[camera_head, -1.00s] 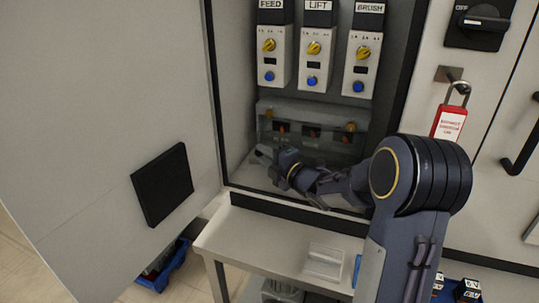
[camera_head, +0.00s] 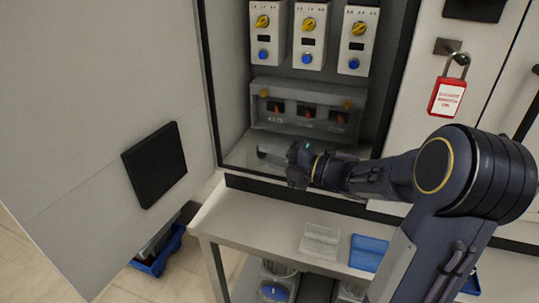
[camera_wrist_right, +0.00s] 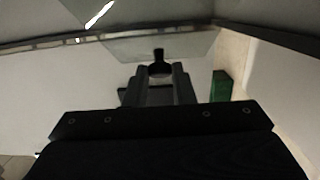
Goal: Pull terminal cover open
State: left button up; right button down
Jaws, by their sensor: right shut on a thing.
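The terminal cover (camera_head: 325,150) is a clear panel, lowered in front of the terminal block (camera_head: 305,112) in the open cabinet. In the right wrist view the pale cover (camera_wrist_right: 120,47) has a small black tab (camera_wrist_right: 158,56) at its edge. My right gripper (camera_head: 270,158) reaches into the cabinet from the right, at the cover's near side; in the right wrist view its fingers (camera_wrist_right: 159,72) are shut on the tab. The coloured terminals show openly above the cover. Part of the cover is hidden behind the gripper. My left gripper is not in view.
The cabinet door (camera_head: 90,110) stands open at the left. Control modules with yellow knobs (camera_head: 308,25) sit above the block. A red tagged padlock (camera_head: 447,95) hangs at the right. A table (camera_head: 255,218) below holds a clear tray (camera_head: 320,241) and a blue tray (camera_head: 368,252).

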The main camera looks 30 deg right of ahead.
jog(key=c, duration=1.2)
grip_release()
jog(key=shift+c, duration=0.2)
jog(key=shift+s+d, duration=0.1)
jog(key=v, duration=0.7)
jog(key=shift+s, duration=0.25)
jog(key=shift+d, duration=0.15)
